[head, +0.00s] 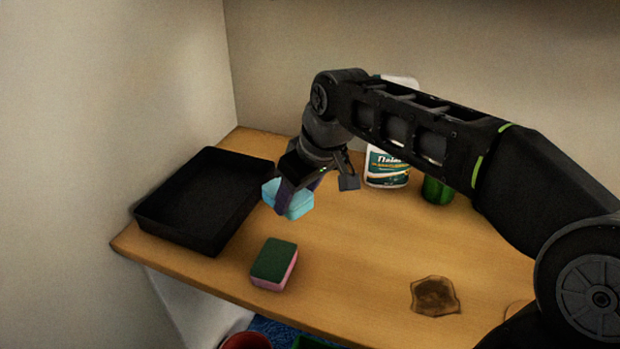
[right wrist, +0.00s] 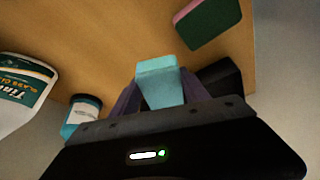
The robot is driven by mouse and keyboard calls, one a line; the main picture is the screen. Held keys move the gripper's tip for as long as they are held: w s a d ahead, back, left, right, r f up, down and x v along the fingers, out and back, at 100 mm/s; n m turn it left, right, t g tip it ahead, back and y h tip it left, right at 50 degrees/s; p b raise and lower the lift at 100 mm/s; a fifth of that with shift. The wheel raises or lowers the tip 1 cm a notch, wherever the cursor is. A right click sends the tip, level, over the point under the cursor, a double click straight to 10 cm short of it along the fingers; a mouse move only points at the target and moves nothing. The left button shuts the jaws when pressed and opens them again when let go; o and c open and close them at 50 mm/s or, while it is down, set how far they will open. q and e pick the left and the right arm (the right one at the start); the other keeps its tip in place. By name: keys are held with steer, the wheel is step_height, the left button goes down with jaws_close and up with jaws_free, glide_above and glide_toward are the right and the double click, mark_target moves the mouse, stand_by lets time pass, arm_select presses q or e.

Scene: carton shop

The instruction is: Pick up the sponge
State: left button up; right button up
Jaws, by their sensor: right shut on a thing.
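The sponge (head: 274,264), dark green on top and pink below, lies on the wooden tabletop near its front edge. It also shows at the upper right of the right wrist view (right wrist: 208,22). My right gripper (head: 290,196) is behind the sponge and apart from it. It is shut on a light-blue block (right wrist: 160,82), which also shows between the fingers in the head view (head: 293,199). I cannot tell whether the block is clear of the table. My left gripper is not in view.
A black tray (head: 147,215) stands on the left, by the wall. A white cleaner bottle (head: 386,170) and a green object (head: 437,190) stand behind my right arm. The wood between sponge and stain is clear.

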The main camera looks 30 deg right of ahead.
steer(key=shift+s+a, duration=0.6)
steer(key=shift+a, duration=0.25)
steer(key=o, duration=0.7)
steer(key=shift+c, duration=0.2)
steer(key=c, duration=0.6)
steer(key=shift+o, duration=0.2)
